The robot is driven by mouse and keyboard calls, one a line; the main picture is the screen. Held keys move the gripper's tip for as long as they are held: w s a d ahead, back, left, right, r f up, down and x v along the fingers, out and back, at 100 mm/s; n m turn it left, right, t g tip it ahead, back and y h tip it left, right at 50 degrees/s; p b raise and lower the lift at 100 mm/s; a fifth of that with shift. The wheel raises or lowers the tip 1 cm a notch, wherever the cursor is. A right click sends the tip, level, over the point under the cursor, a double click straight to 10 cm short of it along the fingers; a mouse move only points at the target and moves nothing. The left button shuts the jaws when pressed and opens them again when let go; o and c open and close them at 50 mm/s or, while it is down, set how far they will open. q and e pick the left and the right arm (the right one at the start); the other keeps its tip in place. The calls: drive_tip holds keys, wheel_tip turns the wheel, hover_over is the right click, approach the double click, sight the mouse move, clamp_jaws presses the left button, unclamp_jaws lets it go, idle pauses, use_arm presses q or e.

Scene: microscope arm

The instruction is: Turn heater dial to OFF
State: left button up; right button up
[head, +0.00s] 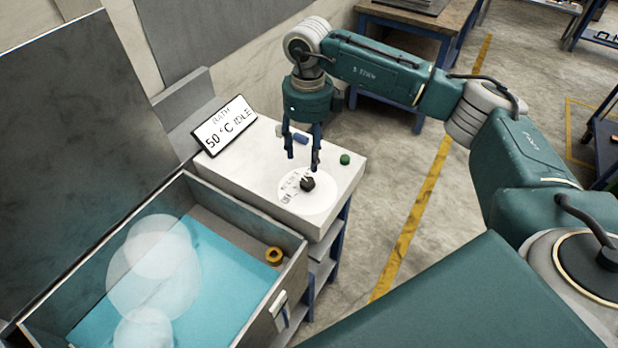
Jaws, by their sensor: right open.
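The heater dial is a small black knob (308,184) on a white round plate (312,204) with printed markings, on top of a white control box (345,183). The markings are too small to read. My right gripper (302,165) points down with its fingers apart, just above and behind the knob. One fingertip is close to the knob; I cannot tell if it touches. A sign (224,126) on the box reads "BATH 50 °C IDLE". My left gripper is not in view.
A green button (345,159) and a blue part (300,138) sit on the box near the gripper. An open grey bath (250,208) with blue liquid and a brass fitting (274,255) stands front left. Its raised lid (70,120) is at left. Open floor lies to the right.

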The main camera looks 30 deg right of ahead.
sight(308, 182)
drive_tip(key=f+p, duration=0.2)
drive_tip(key=f, duration=0.3)
drive_tip(key=f+p, duration=0.2)
drive_tip(key=f, duration=0.2)
drive_tip(key=shift+d+f, duration=0.2)
drive_tip(key=shift+f, duration=0.65)
drive_tip(key=shift+c, duration=0.5)
drive_tip(key=c, duration=1)
